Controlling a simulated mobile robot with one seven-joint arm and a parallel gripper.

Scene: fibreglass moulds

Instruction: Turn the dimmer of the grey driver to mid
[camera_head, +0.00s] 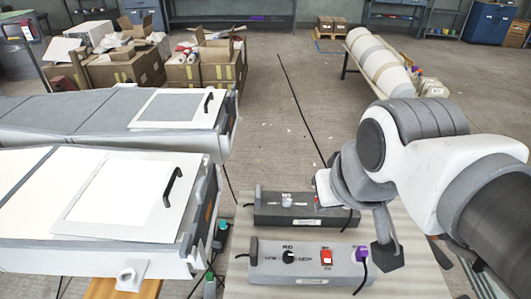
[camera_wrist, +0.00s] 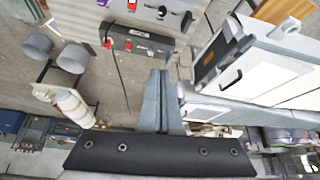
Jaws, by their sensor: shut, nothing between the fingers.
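The grey driver (camera_head: 310,270) is a light grey box at the front of the bench. It has a black dimmer knob (camera_head: 288,256), a red switch (camera_head: 326,257) and a purple plug (camera_head: 361,255) along its top. The markings around the knob and its pointer are too small to read surely. The driver shows partly at the top edge of the wrist view, with the knob (camera_wrist: 162,13). My gripper (camera_head: 386,256) points down to the right of the driver, apart from the knob. In the wrist view its fingers (camera_wrist: 161,76) are together and empty.
A darker driver (camera_head: 300,215) with a pale knob stands just behind the grey one. Black cables hang at the right ends of both. Bare bench top (camera_head: 412,280) shows at the right.

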